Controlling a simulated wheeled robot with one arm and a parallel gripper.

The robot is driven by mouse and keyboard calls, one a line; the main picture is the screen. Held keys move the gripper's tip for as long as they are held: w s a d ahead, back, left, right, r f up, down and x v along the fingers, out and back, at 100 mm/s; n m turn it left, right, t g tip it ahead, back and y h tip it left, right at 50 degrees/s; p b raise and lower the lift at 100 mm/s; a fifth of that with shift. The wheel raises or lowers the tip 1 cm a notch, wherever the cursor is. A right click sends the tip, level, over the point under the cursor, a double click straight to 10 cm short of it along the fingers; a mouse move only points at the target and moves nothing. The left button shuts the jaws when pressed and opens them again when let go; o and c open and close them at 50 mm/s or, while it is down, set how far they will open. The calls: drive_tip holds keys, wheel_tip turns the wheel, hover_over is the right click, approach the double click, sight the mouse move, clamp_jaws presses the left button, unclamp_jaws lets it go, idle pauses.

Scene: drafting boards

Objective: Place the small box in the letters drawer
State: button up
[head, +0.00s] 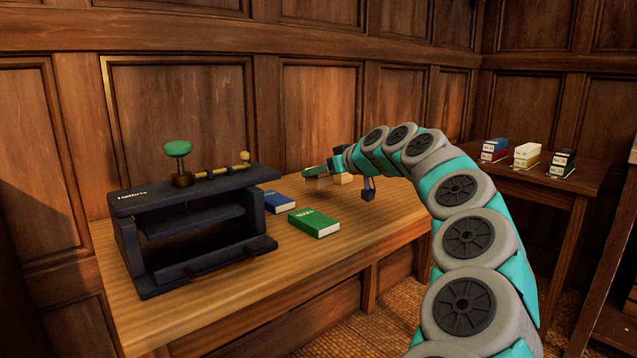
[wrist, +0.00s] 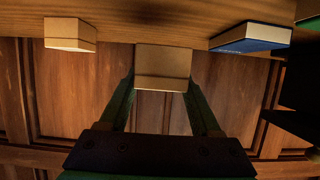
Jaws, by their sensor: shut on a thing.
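My gripper (head: 317,172) is over the back of the wooden table in the head view. Its green fingers are shut on a small tan box (wrist: 163,68), which also shows below the gripper in the head view (head: 318,183). I cannot tell whether it touches the table. A dark blue cabinet (head: 125,197), with lettering that seems to read "Letters", stands at the table's left end. Its front is open, and a low tray-like part with brown handles (head: 221,258) sticks out at the bottom. This looks like the drawer; I see nothing in it.
A second tan box (head: 344,178) stands beside the held one, also in the wrist view (wrist: 70,34). A blue book-like box (head: 278,202) and a green one (head: 314,224) lie between cabinet and gripper. A side table (head: 510,178) at right bears several small stacked boxes.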

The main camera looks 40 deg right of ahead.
sight(318, 184)
drive_tip(key=shift+w, duration=0.25)
drive_tip(key=shift+f, duration=1.75)
drive_tip(key=shift+f, duration=0.2)
drive_tip(key=o, duration=1.4)
drive_tip(key=shift+r, duration=0.1)
